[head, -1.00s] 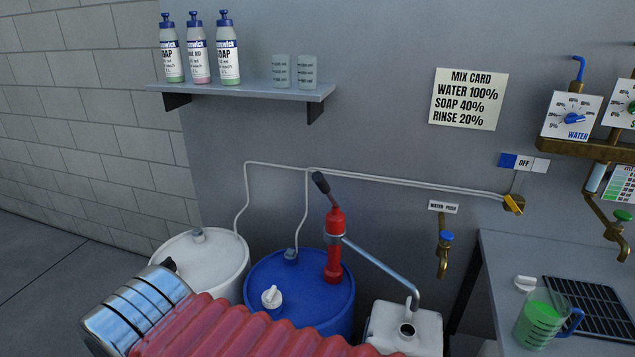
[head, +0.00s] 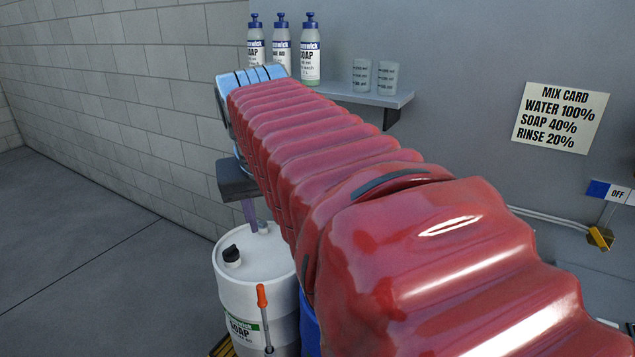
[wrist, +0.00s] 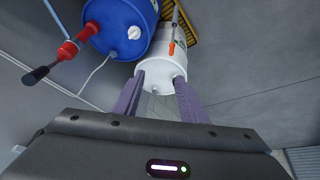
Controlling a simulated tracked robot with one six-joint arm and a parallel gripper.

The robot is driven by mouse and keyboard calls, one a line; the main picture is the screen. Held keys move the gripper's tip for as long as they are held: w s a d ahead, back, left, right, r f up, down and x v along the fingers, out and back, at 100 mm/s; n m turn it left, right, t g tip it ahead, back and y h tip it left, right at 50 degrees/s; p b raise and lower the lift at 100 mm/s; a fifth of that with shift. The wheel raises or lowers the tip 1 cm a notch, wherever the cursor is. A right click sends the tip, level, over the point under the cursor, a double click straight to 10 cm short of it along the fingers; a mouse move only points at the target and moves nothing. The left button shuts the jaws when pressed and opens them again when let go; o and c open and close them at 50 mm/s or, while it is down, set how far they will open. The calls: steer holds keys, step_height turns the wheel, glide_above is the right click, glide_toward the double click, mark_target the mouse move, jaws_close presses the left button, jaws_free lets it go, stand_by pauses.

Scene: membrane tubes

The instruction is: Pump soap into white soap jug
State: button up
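The white drum (head: 282,268) with a SOAP label stands on the floor at lower middle in the head view. My gripper (wrist: 160,76) is open and empty in the wrist view; the white drum (wrist: 160,66) shows beyond its purple fingers. In the head view my gripper (head: 249,210) hangs above the drum's far side, one finger showing. The red pump (wrist: 68,48) with a black handle is on the blue drum (wrist: 122,22) in the wrist view, apart from my gripper. The head view shows only a sliver of the blue drum (head: 309,325). No white jug is visible.
An orange-handled tool (head: 262,297) stands upright at the white drum's front. The shelf (head: 395,99) holds labelled bottles (head: 282,50) and two cups. A mix card (head: 560,117) hangs on the wall. Open floor (head: 90,250) lies left. My red arm blocks the middle.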

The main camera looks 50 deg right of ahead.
steer(key=s+d+r+m+g, duration=0.1)
steer(key=s+d+r+m, duration=0.2)
steer(key=d, duration=0.8)
steer(key=s+d+r+m+g+h, duration=0.1)
steer(key=s+d+r+m, duration=0.3)
steer(key=d, duration=0.7)
steer(key=shift+s+d+r+g, duration=0.15)
steer(key=shift+s+r+g, duration=0.7)
steer(key=shift+s, duration=0.35)
steer(key=shift+f, duration=0.15)
steer(key=x, duration=1.3)
steer(key=shift+d+f, duration=0.15)
steer(key=shift+d, duration=0.2)
steer(key=shift+c, duration=0.4)
jaws_close()
